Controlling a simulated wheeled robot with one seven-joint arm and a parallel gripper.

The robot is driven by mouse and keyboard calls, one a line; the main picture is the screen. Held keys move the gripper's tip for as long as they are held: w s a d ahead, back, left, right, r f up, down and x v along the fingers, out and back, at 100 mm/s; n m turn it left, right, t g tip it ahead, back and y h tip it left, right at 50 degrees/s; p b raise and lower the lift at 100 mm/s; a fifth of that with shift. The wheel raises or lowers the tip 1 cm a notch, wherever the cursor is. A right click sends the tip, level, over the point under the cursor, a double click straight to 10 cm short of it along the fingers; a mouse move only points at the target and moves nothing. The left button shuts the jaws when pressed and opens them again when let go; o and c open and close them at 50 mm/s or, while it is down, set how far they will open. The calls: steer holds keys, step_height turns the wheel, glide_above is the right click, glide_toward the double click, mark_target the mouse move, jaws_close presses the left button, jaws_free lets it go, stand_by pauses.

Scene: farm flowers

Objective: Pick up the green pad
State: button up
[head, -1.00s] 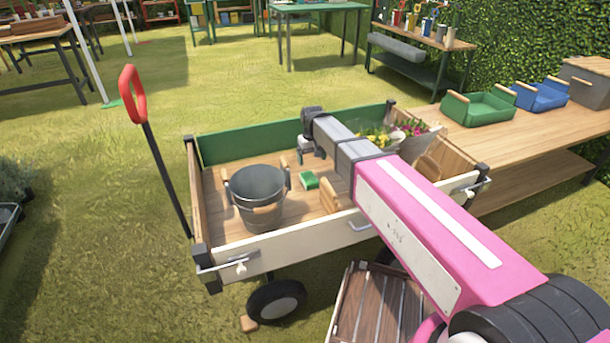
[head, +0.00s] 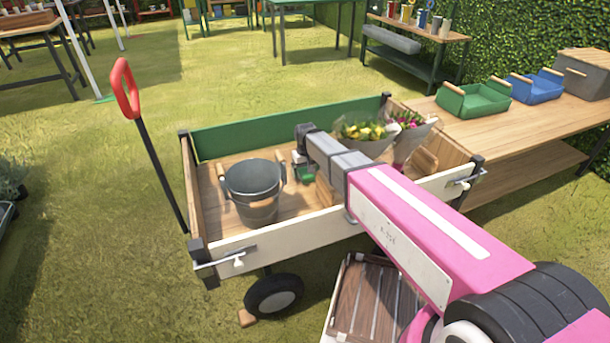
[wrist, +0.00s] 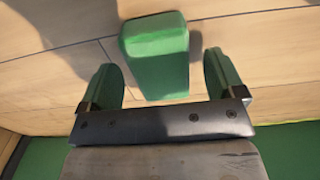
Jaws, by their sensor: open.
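The green pad (wrist: 156,62) lies on the wooden floor of the cart (head: 285,227). In the wrist view it sits between and slightly beyond the two green fingers of my gripper (wrist: 165,82), with a gap on each side. My gripper (head: 303,176) is open and points down into the cart in the head view. There the pad is mostly hidden by my gripper, and I cannot tell it apart from the green fingers.
A grey bucket (head: 252,188) with wooden handles stands in the cart left of my gripper. Flower bouquets (head: 367,132) are at the cart's right. The cart has a green far wall (head: 250,134) and a white near wall (head: 290,235). A wooden table (head: 535,125) with crates stands at the right.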

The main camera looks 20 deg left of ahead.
steer(key=shift+f, duration=0.6)
steer(key=c, duration=1.1)
steer(key=shift+o, duration=0.2)
